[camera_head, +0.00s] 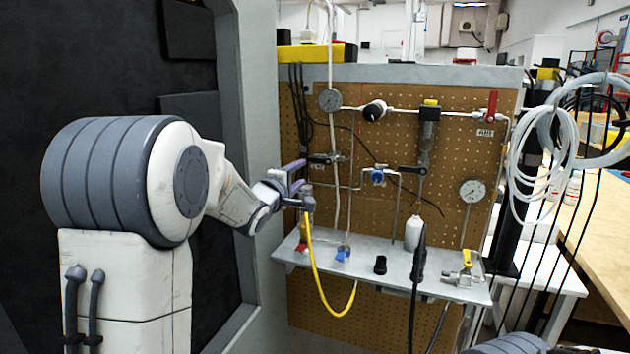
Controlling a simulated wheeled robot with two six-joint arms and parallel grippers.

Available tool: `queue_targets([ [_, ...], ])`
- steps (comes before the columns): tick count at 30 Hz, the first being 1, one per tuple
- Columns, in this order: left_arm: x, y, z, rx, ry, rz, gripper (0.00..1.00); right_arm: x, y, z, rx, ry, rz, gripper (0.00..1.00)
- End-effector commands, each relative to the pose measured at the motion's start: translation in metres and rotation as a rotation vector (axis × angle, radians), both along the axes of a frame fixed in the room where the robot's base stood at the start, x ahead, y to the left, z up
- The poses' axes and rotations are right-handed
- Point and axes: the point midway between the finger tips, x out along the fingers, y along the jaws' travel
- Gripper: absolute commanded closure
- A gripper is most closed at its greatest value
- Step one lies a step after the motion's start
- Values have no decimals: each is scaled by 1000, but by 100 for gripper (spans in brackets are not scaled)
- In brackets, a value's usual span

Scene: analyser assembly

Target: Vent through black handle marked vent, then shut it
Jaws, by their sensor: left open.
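A panel (455,140) of perforated brown board carries pipes, gauges and valves. One black handle (322,159) sits on a valve at the panel's left, just right of my left gripper. A second black handle (408,169) sits further right, beside a blue valve (377,176). I cannot read a vent marking on either. My left gripper (301,186) reaches in from the left, its purple-grey fingers apart and nothing seen between them. I cannot tell whether a finger touches the near handle. My right gripper is out of view.
A grey shelf (375,268) below holds a white bottle (413,233) and a yellow-handled valve (465,264). A yellow hose (318,270) loops under my left gripper. A red handle (491,107) is at the upper right. Coiled white tubing (540,165) hangs at the right.

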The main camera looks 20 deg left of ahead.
Motion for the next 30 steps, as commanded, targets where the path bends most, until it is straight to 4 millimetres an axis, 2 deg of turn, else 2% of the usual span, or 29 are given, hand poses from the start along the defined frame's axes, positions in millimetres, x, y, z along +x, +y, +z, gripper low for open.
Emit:
queue_targets([
  [5,14,5,3,-32,-26,-3,50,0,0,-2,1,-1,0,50],
  [18,88,2,2,-31,-23,-2,50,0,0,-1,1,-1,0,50],
  [24,103,1,2,-30,-22,-2,50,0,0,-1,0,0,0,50],
  [30,106,1,2,-30,-22,-1,50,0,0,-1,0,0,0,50],
])
